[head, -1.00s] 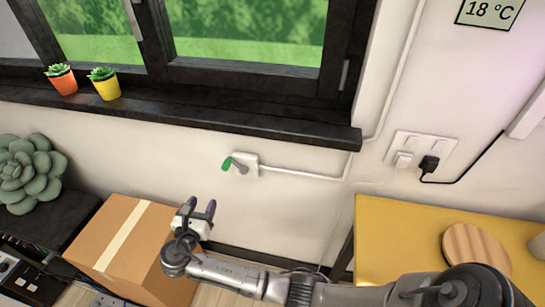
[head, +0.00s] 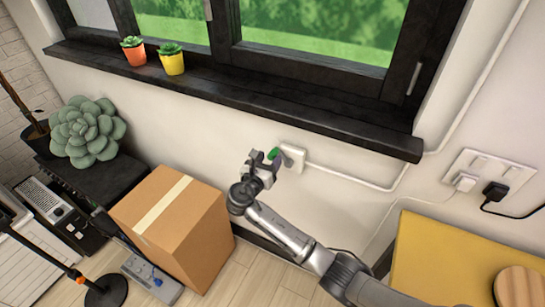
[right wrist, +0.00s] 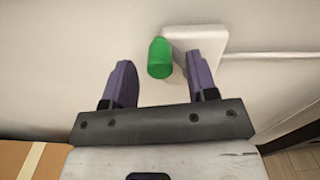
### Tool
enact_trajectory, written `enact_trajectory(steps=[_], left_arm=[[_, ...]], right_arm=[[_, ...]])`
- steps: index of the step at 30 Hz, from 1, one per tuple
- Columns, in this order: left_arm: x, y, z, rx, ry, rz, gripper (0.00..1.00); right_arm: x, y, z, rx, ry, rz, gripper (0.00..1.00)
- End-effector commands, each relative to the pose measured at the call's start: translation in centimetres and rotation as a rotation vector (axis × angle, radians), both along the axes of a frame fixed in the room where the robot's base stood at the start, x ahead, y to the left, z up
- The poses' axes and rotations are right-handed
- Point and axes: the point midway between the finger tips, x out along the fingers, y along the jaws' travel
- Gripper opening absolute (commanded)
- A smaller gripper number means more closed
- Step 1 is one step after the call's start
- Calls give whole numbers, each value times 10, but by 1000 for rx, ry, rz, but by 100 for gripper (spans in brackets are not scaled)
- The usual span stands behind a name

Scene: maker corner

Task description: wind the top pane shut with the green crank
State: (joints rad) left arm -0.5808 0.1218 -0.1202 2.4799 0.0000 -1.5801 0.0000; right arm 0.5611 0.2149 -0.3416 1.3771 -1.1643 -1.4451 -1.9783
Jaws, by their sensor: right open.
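The green crank (head: 273,153) sticks out from a white wall plate (head: 293,157) below the window sill. My right gripper (head: 261,160) is open beside the crank, with its fingers pointing at the wall. In the right wrist view the green knob (right wrist: 160,58) shows between and slightly beyond the two spread fingers of the gripper (right wrist: 158,85), with gaps on both sides. The crank's arm is mostly hidden behind the knob there. The lower part of the dark-framed window (head: 310,40) shows; its top pane is out of view. My left gripper is not in view.
A cardboard box (head: 205,240) stands on the floor below the gripper. Two potted succulents, one orange (head: 134,56) and one yellow (head: 173,63), stand on the dark sill (head: 300,115). A yellow table (head: 430,255) is at the right. A cable conduit (head: 345,177) runs right from the plate.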

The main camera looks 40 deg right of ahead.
Motion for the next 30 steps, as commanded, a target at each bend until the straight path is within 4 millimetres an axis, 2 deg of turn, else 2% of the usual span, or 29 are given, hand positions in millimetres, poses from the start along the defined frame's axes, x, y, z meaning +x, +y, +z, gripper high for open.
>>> enact_trajectory(steps=[3,9,20,30], left_arm=[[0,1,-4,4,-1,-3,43],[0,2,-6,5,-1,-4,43],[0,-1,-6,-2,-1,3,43],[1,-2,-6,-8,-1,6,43]], right_arm=[[6,-13,0,-1,0,0,53],[11,-24,0,0,-1,0,53],[12,-26,0,0,-1,0,53],[12,-26,0,0,0,1,21]])
